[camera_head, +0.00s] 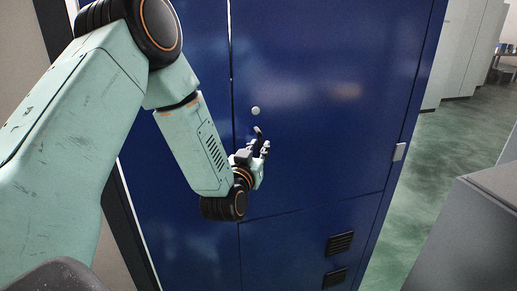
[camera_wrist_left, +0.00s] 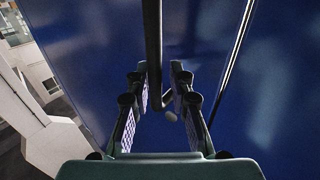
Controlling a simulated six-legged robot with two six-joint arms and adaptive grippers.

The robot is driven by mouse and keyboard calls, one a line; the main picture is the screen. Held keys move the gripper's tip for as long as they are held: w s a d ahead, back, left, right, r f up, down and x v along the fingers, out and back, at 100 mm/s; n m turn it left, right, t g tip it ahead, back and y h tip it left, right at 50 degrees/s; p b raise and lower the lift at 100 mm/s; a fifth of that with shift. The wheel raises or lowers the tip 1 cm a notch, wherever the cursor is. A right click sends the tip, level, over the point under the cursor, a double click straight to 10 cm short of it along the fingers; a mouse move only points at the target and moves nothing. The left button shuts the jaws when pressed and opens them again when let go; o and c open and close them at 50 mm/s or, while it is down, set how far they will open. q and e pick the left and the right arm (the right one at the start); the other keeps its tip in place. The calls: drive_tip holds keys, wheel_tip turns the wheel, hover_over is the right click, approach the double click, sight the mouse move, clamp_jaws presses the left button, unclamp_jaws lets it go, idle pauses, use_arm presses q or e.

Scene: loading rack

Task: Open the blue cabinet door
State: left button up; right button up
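The blue cabinet door (camera_head: 320,70) fills the middle of the head view, with a thin vertical seam on its left and a small round silver lock (camera_head: 255,110). It appears closed. My left gripper (camera_head: 262,147) is at the door front, just below the lock. In the left wrist view its two fingers (camera_wrist_left: 158,95) are apart. A dark vertical bar (camera_wrist_left: 153,40), apparently the handle, runs between them; I cannot tell whether either finger touches it. In the head view the handle is mostly hidden by the gripper. My right gripper is not in view.
A vented lower panel (camera_head: 340,243) sits below the door. A grey box-like unit (camera_head: 465,235) stands at the lower right. Green floor (camera_head: 440,150) is open between it and the cabinet. White cabinets (camera_head: 468,50) stand behind at the right.

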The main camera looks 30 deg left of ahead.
use_arm(q)
drive_tip(key=shift+d, duration=0.15)
drive_tip(key=shift+w+d, duration=0.15)
drive_tip(key=shift+w, duration=0.05)
drive_tip(key=c, duration=0.3)
drive_tip(key=shift+f, duration=0.1)
clamp_jaws()
